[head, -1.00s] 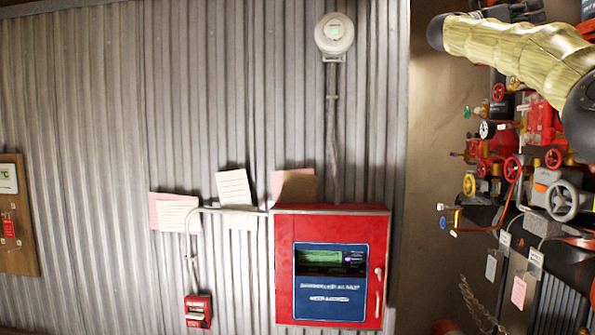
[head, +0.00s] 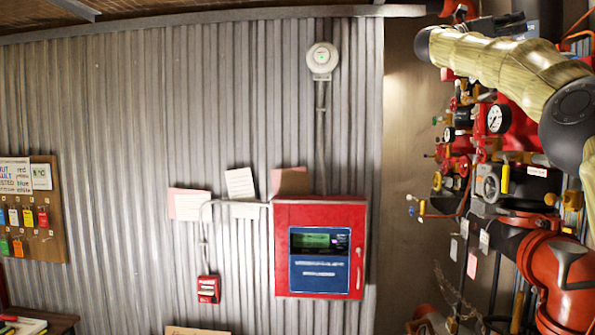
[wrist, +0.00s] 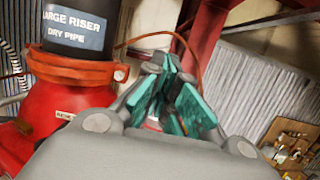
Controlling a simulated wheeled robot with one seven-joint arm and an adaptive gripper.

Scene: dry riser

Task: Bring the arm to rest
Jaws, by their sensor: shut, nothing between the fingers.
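My gripper (wrist: 172,103) shows in the wrist view, with teal pads on its fingers. It is shut and empty. Behind it to the left stands a red valve body (wrist: 55,110) under a black pipe (wrist: 82,28) labelled "LARGE RISER DRY PIPE". In the head view my arm, in a pale ribbed sleeve, crosses the upper right; my gripper is out of frame there.
Red and black pipework with gauges (head: 498,118) and valves fills the right side. A red alarm panel (head: 283,250) and a small red alarm box (head: 208,289) are on the corrugated wall (head: 120,130). A tag board (head: 50,245) hangs at left.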

